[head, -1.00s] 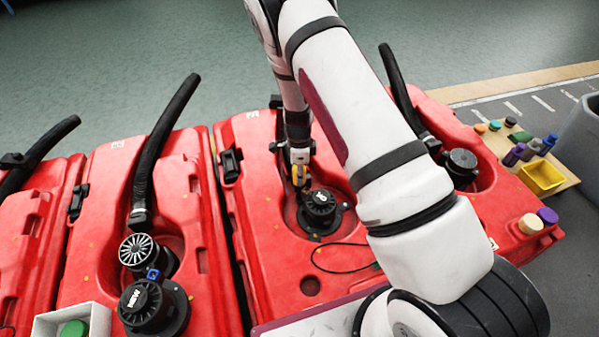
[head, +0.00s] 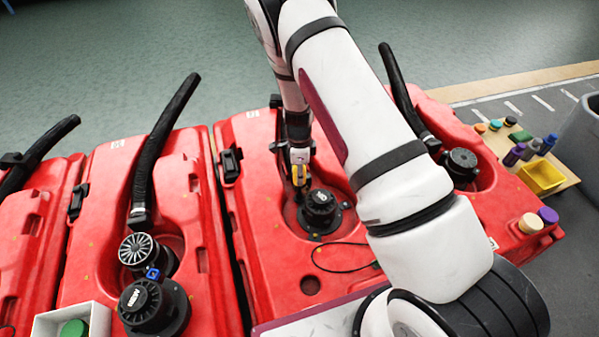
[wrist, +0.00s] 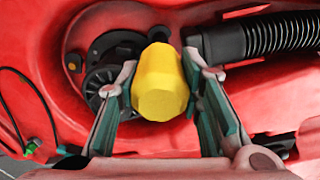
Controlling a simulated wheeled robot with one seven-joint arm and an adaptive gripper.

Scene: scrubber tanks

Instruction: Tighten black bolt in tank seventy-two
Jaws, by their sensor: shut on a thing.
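My gripper (head: 300,170) is over the recess of the middle red tank (head: 262,265), beside a round black motor (head: 321,210). In the wrist view my gripper (wrist: 163,88) is shut on a yellow faceted piece (wrist: 162,90), which looks like a tool or socket. The same motor (wrist: 101,82) is partly behind the fingers there. I cannot make out a black bolt; the yellow piece and fingers hide what lies below them. I cannot read a tank number.
A ribbed black hose (wrist: 280,35) lies right of my gripper in the wrist view. A thin black cable (head: 335,268) lies on the tank. A yellow bin (head: 541,178) and several coloured caps stand at the right. A white box (head: 97,318) is lower left.

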